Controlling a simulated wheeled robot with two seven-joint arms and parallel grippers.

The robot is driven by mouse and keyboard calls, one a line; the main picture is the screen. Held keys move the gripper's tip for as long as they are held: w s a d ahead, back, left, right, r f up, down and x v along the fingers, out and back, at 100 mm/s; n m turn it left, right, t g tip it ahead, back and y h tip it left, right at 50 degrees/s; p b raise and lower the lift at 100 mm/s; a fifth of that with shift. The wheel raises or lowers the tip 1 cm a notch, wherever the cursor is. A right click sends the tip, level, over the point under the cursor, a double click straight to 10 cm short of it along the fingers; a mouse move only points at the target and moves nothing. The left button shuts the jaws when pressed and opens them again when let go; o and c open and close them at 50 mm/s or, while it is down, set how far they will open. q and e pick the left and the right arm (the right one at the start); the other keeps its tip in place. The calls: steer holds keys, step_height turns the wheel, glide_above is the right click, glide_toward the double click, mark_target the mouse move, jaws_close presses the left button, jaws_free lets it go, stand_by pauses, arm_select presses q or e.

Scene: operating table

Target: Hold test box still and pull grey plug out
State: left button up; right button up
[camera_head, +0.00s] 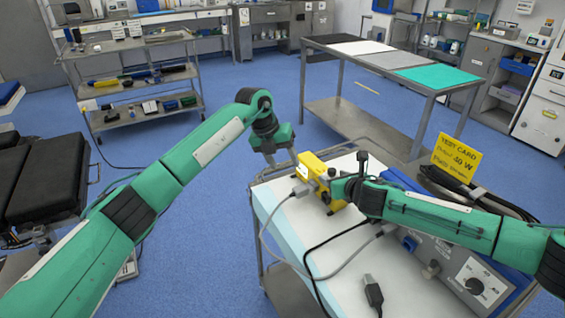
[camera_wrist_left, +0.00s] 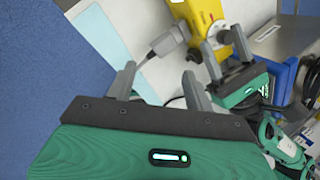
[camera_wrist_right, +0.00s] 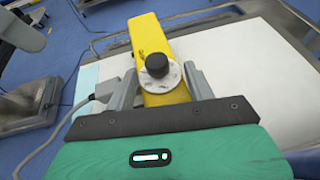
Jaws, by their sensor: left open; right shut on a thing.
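The yellow test box (camera_head: 325,178) stands at the far left part of the cart top. It has a dark knob on a pale dial (camera_wrist_right: 157,66), seen in the right wrist view. My right gripper (camera_wrist_right: 155,88) is shut on the box, one finger on each side. The grey plug (camera_head: 302,188) sits at the left side of the box with a grey cable hanging from it; it also shows in the left wrist view (camera_wrist_left: 168,41). My left gripper (camera_wrist_left: 158,82) is open, its fingers apart and empty, close to the plug. Whether the plug is fully seated is hidden.
A blue-and-grey tester unit (camera_head: 455,262) stands at the cart's right, with a yellow test card (camera_head: 455,158) behind it. A loose dark connector (camera_head: 373,291) lies on the white cart top (camera_head: 335,255). Grey and black cables cross the front.

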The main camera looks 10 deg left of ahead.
mark_target(294, 192)
arm_select(q)
steer(key=d+f+m, duration=0.1)
steer(key=f+m, duration=0.2)
steer(key=d+f+m+t, duration=0.1)
steer(key=f+m, duration=0.2)
steer(key=d+f+m, duration=0.2)
steer(key=f+m, duration=0.1)
steer(key=f, duration=0.1)
steer(key=shift+f+y, duration=0.1)
steer(key=shift+y, duration=0.2)
stand_by(0.4)
jaws_close()
steer(key=shift+w+r, duration=0.1)
steer(key=shift+r, duration=0.1)
steer(key=shift+s+a, duration=0.2)
steer(key=shift+a, duration=0.15)
stand_by(0.8)
steer(key=shift+s+a, duration=0.15)
